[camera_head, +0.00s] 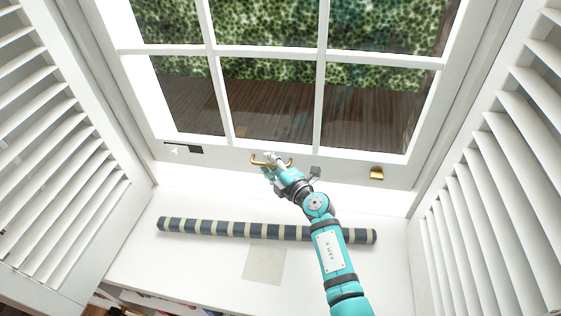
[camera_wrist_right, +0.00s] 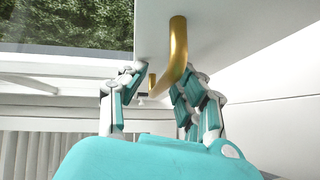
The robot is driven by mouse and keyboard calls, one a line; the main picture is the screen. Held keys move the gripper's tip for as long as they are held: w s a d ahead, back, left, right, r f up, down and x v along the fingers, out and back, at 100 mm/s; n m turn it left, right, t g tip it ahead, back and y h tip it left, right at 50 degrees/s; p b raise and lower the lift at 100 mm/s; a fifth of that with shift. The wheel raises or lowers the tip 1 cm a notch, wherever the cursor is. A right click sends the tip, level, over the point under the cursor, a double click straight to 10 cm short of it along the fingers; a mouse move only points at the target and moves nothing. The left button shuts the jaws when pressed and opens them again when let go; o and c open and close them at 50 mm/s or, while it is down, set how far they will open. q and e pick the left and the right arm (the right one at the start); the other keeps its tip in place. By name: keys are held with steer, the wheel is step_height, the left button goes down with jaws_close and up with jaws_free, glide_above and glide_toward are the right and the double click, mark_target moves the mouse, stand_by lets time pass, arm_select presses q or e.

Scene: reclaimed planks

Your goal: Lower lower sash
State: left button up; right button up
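The white lower sash (camera_head: 222,158) has dark panes split by white bars. Its bottom rail runs above the sill; I cannot tell how large any gap beneath it is. A brass pull handle (camera_head: 258,161) is on this rail, left of centre, and shows large in the right wrist view (camera_wrist_right: 179,45). My right gripper (camera_head: 270,163) is at this handle. In the wrist view its teal and grey fingers (camera_wrist_right: 165,78) stand spread on both sides of the brass bar, with a gap between them. Firm contact is not clear. My left gripper is out of view.
A second brass fitting (camera_head: 376,173) sits on the rail at right, a black strip (camera_head: 188,149) at left. A striped roll (camera_head: 222,229) lies across the white sill beside a pale sheet (camera_head: 264,265). Louvred shutters (camera_head: 50,150) (camera_head: 500,180) flank both sides.

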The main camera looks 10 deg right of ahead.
steer(key=shift+w+a+r, duration=0.25)
steer(key=shift+a+r, duration=0.1)
steer(key=shift+r, duration=0.05)
steer(key=c, duration=0.4)
jaws_close()
steer(key=shift+s+a, duration=0.1)
steer(key=shift+a, duration=0.05)
steer(key=shift+f, duration=0.3)
step_height(320, 180, down, 9)
steer(key=b, duration=0.5)
steer(key=shift+s+f+b, duration=0.15)
steer(key=shift+f+b, duration=0.05)
steer(key=shift+b, duration=0.2)
steer(key=shift+f, duration=0.1)
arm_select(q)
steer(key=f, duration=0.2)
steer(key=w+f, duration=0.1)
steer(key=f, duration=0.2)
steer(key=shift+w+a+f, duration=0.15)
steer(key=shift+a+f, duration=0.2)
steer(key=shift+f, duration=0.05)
